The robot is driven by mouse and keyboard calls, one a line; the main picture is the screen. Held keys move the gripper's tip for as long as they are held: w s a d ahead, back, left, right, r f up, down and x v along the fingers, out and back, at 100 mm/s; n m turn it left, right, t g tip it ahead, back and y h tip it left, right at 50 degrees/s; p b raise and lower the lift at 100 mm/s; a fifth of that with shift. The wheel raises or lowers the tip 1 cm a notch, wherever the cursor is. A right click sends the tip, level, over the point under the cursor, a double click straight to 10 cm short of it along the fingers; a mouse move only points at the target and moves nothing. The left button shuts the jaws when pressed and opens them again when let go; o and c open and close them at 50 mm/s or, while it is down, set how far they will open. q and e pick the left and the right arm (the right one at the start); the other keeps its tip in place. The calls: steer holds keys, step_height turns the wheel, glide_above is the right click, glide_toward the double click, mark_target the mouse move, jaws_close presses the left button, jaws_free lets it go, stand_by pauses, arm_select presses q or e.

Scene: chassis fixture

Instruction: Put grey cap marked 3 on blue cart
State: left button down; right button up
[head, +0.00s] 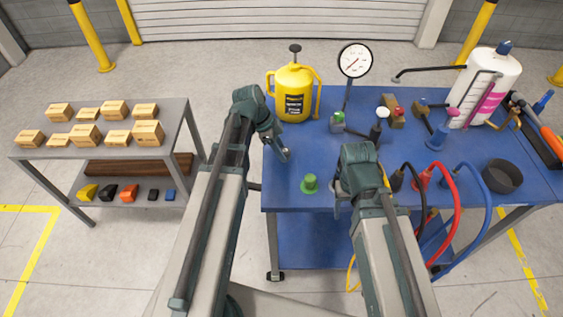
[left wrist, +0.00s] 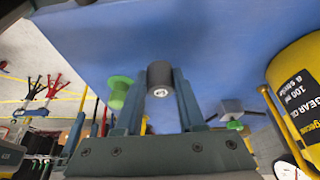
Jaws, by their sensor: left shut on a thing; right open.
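The blue cart (head: 286,196) fills the right half of the head view, and its blue top also fills much of the left wrist view (left wrist: 100,45). My left gripper (head: 284,154) is over the cart's left part. In the left wrist view its fingers (left wrist: 160,100) are shut on the grey cap (left wrist: 159,74), a short dark grey cylinder with a round white label. The mark on the label is too small to read surely. I cannot tell whether the cap touches the top. My right gripper (head: 362,188) is over the cart's front, open, its fingers mostly hidden by the arm.
A green cap (head: 310,184) stands right of my left gripper. A yellow canister (head: 294,93), a gauge (head: 355,60), a white bottle (head: 485,88), hoses (head: 455,205) and a black round dish (head: 502,176) crowd the cart. A grey shelf with boxes (head: 87,134) stands left.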

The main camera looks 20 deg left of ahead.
mark_target(281, 165)
arm_select(q)
step_height(281, 165, down, 4)
steer(key=b, duration=0.3)
steer(key=shift+r+b, duration=0.2)
steer(key=shift+b, duration=0.15)
steer(key=shift+f, duration=0.2)
steer(key=c, duration=0.5)
jaws_free()
steer(key=shift+r, duration=0.1)
steer(key=shift+r, duration=0.1)
